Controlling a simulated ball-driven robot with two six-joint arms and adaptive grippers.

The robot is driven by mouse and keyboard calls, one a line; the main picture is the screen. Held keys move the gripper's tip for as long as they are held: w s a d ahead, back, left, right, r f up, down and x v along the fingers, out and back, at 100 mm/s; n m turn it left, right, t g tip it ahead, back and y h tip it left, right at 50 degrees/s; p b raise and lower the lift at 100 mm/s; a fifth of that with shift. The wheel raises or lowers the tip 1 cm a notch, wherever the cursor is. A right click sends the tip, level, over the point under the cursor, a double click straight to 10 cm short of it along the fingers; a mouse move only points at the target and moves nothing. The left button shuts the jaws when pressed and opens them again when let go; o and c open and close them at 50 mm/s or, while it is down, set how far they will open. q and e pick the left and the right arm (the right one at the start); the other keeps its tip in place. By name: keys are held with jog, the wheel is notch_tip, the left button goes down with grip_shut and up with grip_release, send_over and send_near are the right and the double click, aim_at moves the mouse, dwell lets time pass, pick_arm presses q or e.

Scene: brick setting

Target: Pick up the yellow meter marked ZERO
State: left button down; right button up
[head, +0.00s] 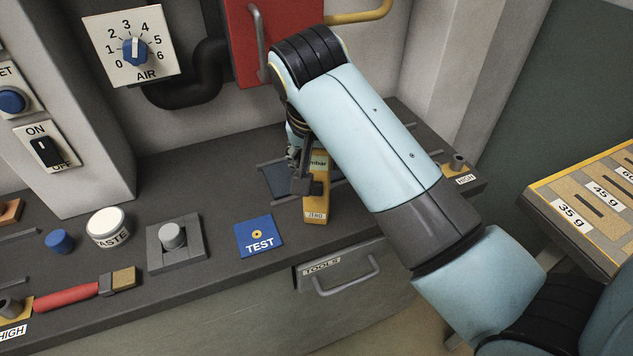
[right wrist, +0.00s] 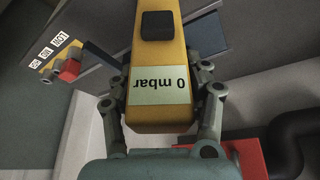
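The yellow meter (head: 317,206) is on the dark bench in the head view, with its ZERO label at the near end and part of an "mbar" display showing. In the right wrist view, the meter (right wrist: 160,75) fills the middle, with a "0 mbar" display and a dark square button. My right gripper (head: 304,180) is at the meter, its fingers on either side. The finger pads are hidden in the right wrist view (right wrist: 160,95), so I cannot tell whether they touch it. My left gripper is out of view.
A blue TEST plate (head: 259,236) lies left of the meter. A grey block with a round knob (head: 173,238), a white PASTE jar (head: 108,227) and a red-handled brush (head: 70,296) are farther left. The TOOLS drawer handle (head: 345,279) projects below the bench edge. A red panel (head: 245,45) is behind.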

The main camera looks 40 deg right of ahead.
jog(key=c, duration=0.9)
jog(key=shift+o, duration=0.2)
jog(key=shift+r, duration=0.1)
